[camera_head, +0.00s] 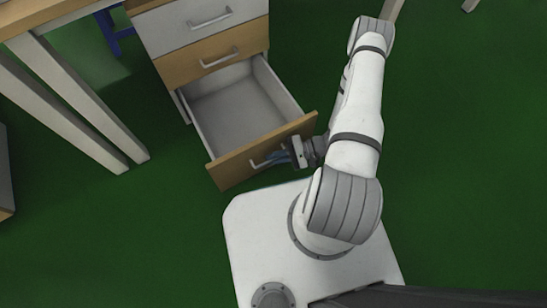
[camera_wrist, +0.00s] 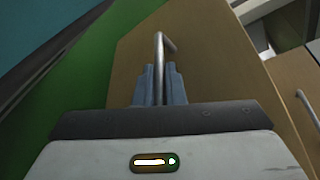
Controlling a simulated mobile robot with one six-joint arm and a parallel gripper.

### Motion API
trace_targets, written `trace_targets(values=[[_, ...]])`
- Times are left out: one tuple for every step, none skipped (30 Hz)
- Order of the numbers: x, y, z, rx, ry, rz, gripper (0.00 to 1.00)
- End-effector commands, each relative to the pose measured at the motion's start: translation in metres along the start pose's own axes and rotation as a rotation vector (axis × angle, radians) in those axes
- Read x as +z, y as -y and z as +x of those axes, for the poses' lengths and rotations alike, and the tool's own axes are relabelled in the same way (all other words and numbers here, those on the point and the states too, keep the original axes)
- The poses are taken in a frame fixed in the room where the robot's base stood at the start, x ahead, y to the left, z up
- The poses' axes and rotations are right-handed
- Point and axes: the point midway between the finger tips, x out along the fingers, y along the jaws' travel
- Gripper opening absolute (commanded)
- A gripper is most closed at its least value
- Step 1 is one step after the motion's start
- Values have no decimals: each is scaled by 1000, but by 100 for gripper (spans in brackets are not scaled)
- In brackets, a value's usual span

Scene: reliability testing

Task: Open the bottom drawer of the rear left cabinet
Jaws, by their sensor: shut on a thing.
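The cabinet (camera_head: 205,30) has a white drawer front and a wooden drawer front above its bottom drawer (camera_head: 222,172). The bottom drawer is pulled well out, and its grey inside looks empty. Its wooden front also shows in the wrist view (camera_wrist: 215,70). My gripper (camera_head: 280,158) is at the drawer front, with its blue fingers on the metal bar handle (camera_head: 257,163). In the wrist view the fingers (camera_wrist: 160,85) are shut around the handle (camera_wrist: 159,50). Part of the handle is hidden by the fingers.
A table with pale wooden legs (camera_head: 85,110) stands to the left of the cabinet. The middle drawer (camera_head: 213,55) with its handle is shut above the open one. Green floor (camera_head: 450,150) is clear to the right. My white base is close in front of the drawer.

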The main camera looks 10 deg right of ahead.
Motion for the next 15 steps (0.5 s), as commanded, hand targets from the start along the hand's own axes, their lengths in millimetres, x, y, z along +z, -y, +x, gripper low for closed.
trace_targets(values=[[-1,0,0,0,-2,0,0],[-1,0,0,0,-2,0,0],[-1,0,0,0,-2,0,0],[-1,0,0,0,-2,0,0],[-1,0,0,0,-2,0,0],[-1,0,0,0,-2,0,0],[-1,0,0,0,-2,0,0],[-1,0,0,0,-2,0,12],[-1,0,0,0,-1,0,16],[0,0,0,0,-1,-1,18],[0,0,0,1,-1,-1,21],[0,0,0,1,-1,-1,24],[0,0,1,1,-1,-1,26],[0,0,1,1,-1,-1,29],[0,0,1,1,0,-1,32]])
